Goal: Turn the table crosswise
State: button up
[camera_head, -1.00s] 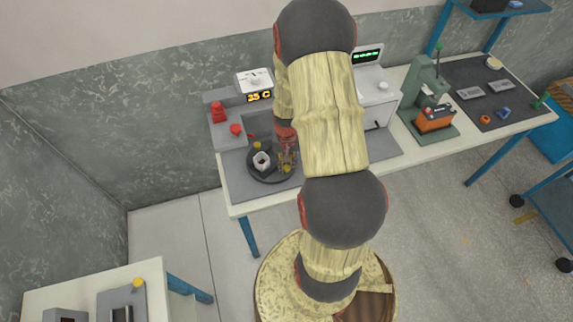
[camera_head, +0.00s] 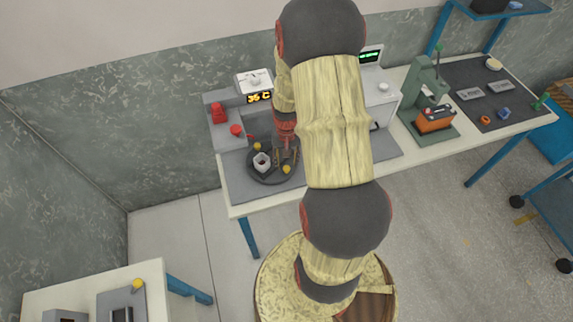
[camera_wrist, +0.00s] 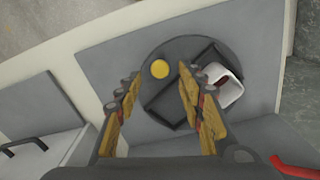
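The table is a dark round turntable (camera_head: 268,178) on a grey mat; it also shows in the wrist view (camera_wrist: 203,45), with a dark raised bar (camera_wrist: 180,88) across it. A white cup (camera_head: 262,161) with dark contents stands on it, also in the wrist view (camera_wrist: 228,88). A yellow knob (camera_head: 286,169) sits near the rim and appears between my fingertips in the wrist view (camera_wrist: 159,68).
A white machine (camera_head: 378,98) stands to the right, then a green press (camera_head: 430,90) with an orange battery (camera_head: 435,119). A side table (camera_head: 85,285) is at lower left.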

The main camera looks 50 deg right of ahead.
notch_tip(320, 180, up, 9)
dwell(0.3)
jog(key=shift+f, duration=0.1)
jog(key=shift+c, duration=0.5)
